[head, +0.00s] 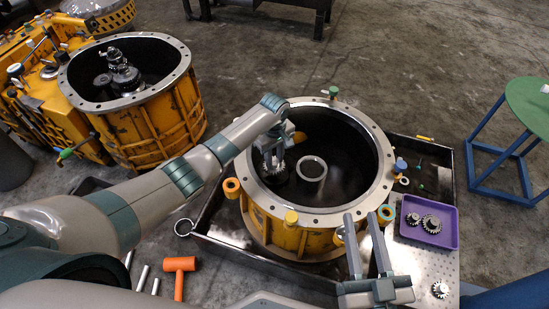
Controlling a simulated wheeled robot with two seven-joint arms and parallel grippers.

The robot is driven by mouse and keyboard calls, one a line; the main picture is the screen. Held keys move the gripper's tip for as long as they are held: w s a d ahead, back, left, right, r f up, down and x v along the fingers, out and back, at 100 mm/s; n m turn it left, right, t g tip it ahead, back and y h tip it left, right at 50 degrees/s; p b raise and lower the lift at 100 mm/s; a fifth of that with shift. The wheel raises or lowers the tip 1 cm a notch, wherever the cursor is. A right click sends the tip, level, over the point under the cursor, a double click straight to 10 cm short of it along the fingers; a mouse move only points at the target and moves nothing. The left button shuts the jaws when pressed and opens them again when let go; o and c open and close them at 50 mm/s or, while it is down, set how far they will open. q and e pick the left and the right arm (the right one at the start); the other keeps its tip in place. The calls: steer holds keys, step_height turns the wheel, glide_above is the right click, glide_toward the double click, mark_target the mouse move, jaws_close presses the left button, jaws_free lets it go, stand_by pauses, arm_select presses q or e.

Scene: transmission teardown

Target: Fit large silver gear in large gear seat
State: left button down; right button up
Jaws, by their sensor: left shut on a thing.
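My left gripper (272,158) reaches into the round yellow housing (300,216) from the left and points down. It is shut on what looks like the large silver gear (274,174), mostly hidden by the fingers and shadow. The gear is inside the housing, left of an upright hollow grey cylinder (312,170). I cannot tell which part is the large gear seat, or whether the gear touches anything below. My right gripper (362,217) is open and empty, at the front right of the housing.
The housing stands in a metal tray (215,242). A purple bin (440,238) with two small gears (431,224) and a loose gear (440,289) lie at right. An orange mallet (180,266) lies at lower left. Another yellow housing (150,125) is at upper left.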

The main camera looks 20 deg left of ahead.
arm_select(q)
steer(key=shift+d+p, duration=0.1)
steer(key=shift+p, duration=0.4)
steer(key=shift+f, duration=0.2)
stand_by(0.5)
steer(key=shift+f+b, duration=0.3)
steer(key=shift+f, duration=0.95)
steer(key=shift+f, duration=0.75)
stand_by(0.6)
steer(key=c, duration=1.3)
jaws_free()
steer(key=shift+s+f, duration=0.1)
